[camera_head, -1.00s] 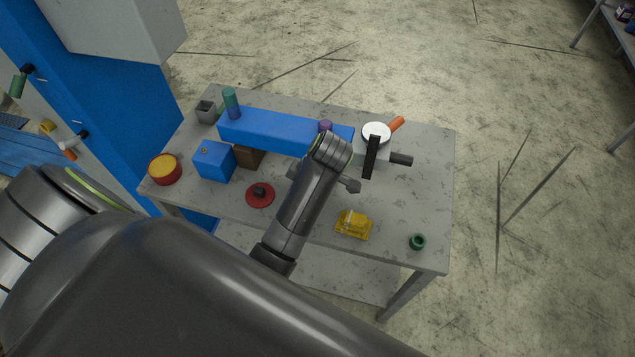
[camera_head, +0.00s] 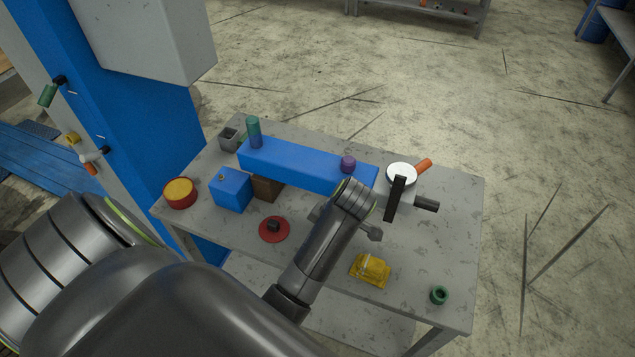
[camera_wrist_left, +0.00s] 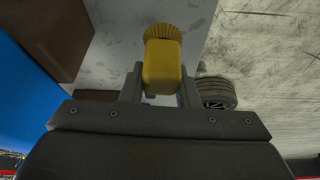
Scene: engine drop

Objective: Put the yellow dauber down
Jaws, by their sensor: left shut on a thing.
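The yellow dauber (camera_wrist_left: 161,67) shows in the left wrist view, with a ribbed, bristle-like end pointing to the top of the picture. My left gripper (camera_wrist_left: 160,86) is shut on its body, one finger on each side. Pale grey tabletop shows behind the dauber; I cannot tell whether it touches it. In the head view, my arm reaches over the front of the grey table (camera_head: 225,222), and the held dauber cannot be made out there. My right gripper is not in view.
A yellow piece (camera_head: 370,268) and a green ring (camera_head: 438,295) are at the front right. A red disc (camera_head: 274,231), blue box (camera_head: 229,190), brown block (camera_head: 267,188) and red-yellow round tin (camera_head: 180,193) are to the left. A long blue block (camera_head: 300,166) lies behind.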

